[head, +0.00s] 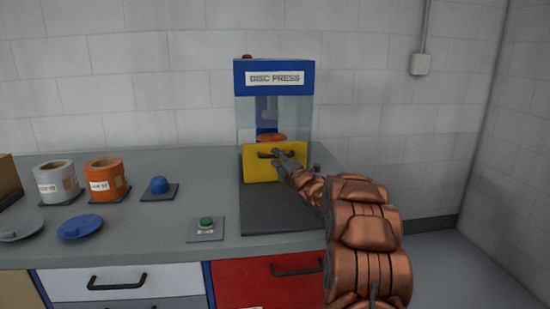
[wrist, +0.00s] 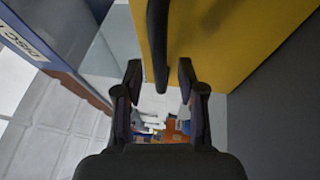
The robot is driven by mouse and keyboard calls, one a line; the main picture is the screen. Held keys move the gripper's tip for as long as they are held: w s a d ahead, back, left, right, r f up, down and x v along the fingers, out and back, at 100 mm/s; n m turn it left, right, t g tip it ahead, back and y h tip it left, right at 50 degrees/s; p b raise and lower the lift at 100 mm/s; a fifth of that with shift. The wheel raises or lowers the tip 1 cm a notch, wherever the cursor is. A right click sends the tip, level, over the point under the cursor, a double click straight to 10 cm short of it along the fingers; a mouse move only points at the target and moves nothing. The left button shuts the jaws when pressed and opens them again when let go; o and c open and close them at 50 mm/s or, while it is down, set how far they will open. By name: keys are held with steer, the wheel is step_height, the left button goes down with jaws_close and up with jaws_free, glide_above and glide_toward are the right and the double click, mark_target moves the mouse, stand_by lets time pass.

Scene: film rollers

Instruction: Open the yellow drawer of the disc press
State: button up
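The disc press (head: 273,78) has a blue top with a "DISC PRESS" label, clear sides and a yellow drawer (head: 257,170) low at its front. The drawer looks shut. Its dark bar handle (head: 264,155) is partly hidden behind my gripper (head: 284,161). In the wrist view the yellow drawer front (wrist: 215,40) fills the upper part. The black handle (wrist: 158,45) reaches down towards the gap between the two fingers of my gripper (wrist: 160,70). The fingers are apart on either side of the handle's line, with gaps visible; I see no contact.
A dark plate (head: 285,217) lies before the press. A green button (head: 206,224), a blue knob (head: 159,185), labelled white (head: 56,185) and orange (head: 105,182) rolls, and blue (head: 80,227) and grey discs stand left. Red (head: 262,285) and white counter drawers are below.

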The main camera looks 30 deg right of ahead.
steer(key=shift+w+r, duration=0.15)
steer(key=shift+w, duration=0.65)
jaws_close()
